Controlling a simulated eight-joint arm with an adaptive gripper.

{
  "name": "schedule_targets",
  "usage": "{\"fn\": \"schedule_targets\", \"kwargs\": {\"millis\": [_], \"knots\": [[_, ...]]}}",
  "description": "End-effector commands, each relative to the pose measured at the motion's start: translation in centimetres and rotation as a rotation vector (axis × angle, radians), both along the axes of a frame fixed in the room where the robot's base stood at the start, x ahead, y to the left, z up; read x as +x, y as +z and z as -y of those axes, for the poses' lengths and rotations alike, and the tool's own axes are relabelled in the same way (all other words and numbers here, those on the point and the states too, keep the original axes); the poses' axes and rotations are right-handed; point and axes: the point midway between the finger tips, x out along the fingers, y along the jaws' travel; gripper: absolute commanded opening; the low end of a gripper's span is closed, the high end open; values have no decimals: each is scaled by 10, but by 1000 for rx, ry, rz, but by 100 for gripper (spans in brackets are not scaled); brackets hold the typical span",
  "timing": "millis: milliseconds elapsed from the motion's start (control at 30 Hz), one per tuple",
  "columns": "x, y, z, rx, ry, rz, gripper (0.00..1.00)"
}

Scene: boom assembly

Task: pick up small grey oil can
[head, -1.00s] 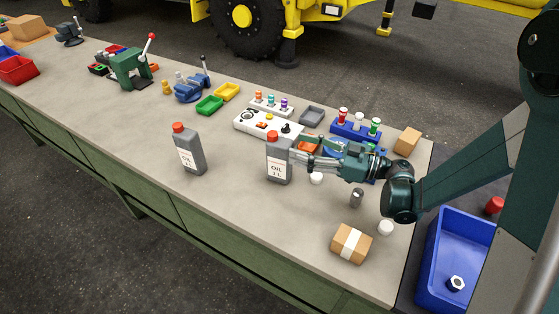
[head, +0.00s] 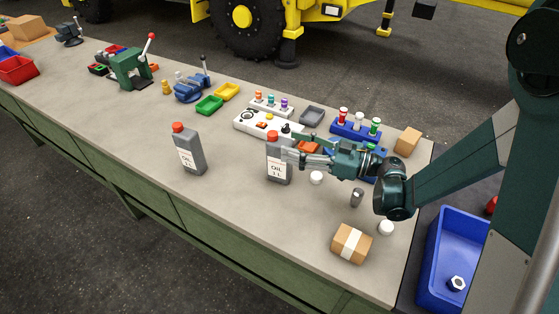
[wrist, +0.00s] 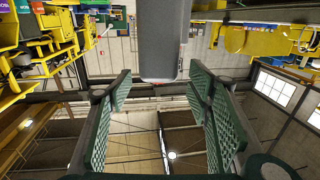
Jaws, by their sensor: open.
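A grey oil can (head: 279,172) with a red cap and a white "OIL 1 L" label stands upright mid-bench. My gripper (head: 291,146) is open at the can's right upper side, with one finger overlapping its front in the head view. In the wrist view the grey can body (wrist: 158,45) shows at top centre, in line with the gap between my green fingers (wrist: 160,88). I cannot tell whether a finger touches it. Another grey oil can (head: 188,153) with a red cap stands upright farther left, clear of my gripper.
A white control box (head: 262,124) and a blue holder with coloured pieces (head: 352,131) lie behind the can. A white cap (head: 316,178), a small grey cylinder (head: 357,197) and a cardboard box (head: 351,243) are at right. The bench between the cans is clear.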

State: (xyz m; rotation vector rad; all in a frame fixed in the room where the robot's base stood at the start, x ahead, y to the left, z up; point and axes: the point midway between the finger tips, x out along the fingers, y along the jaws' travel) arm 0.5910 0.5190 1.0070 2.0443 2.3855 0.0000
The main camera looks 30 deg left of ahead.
Motion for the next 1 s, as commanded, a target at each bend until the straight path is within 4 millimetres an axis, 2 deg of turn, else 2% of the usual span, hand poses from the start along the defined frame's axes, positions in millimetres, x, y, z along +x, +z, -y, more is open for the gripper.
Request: {"fn": "schedule_targets", "kwargs": {"millis": [267,633,1000], "knots": [[-1,-1,-11,0,1,0,51],[-6,-1,-47,0,1,0,51],[-6,0,-51,0,-1,0,51]]}}
